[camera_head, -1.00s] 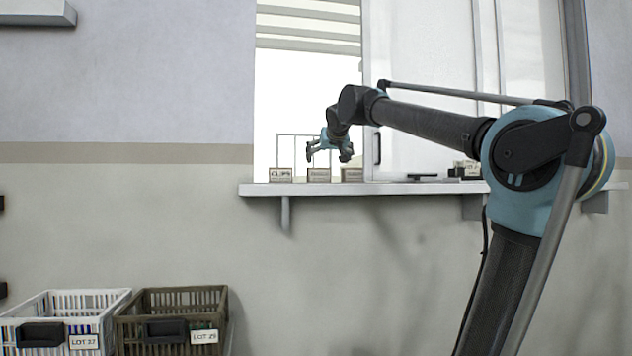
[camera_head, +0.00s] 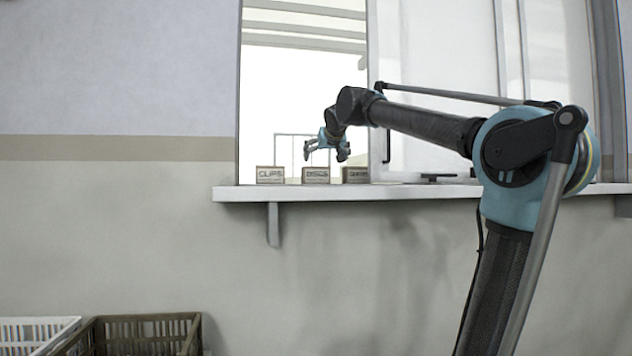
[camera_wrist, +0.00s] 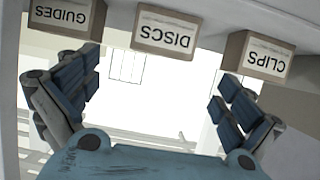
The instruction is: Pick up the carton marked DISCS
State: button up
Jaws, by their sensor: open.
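The DISCS carton (camera_head: 316,175) is a small brown box with a pale labelled face. It stands on the window shelf (camera_head: 420,191), in the middle of a row of three. In the wrist view the DISCS carton (camera_wrist: 165,32) appears upside down at top centre, beyond the fingertips and between the lines of the two fingers. My gripper (camera_head: 327,155) is open and empty, just above the row, with its fingers spread. In the wrist view my gripper (camera_wrist: 158,85) shows its blue finger pads wide apart, with nothing between them.
The CLIPS carton (camera_head: 270,175) stands left of DISCS, and the GUIDES carton (camera_head: 355,175) stands right, with narrow gaps between. A dark flat item (camera_head: 438,177) lies further right on the shelf. A white crate (camera_head: 35,332) and a brown crate (camera_head: 140,335) stand low at left.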

aim_at(318, 169)
jog(key=x, duration=0.9)
jog(key=shift+w+a+f, duration=0.15)
jog(key=shift+w+a, duration=0.1)
jog(key=shift+w, duration=0.1)
jog(key=shift+x, duration=2.95)
jog(key=shift+s+a+f, duration=0.1)
jog(key=shift+s+f, duration=0.05)
jog(key=c, duration=0.9)
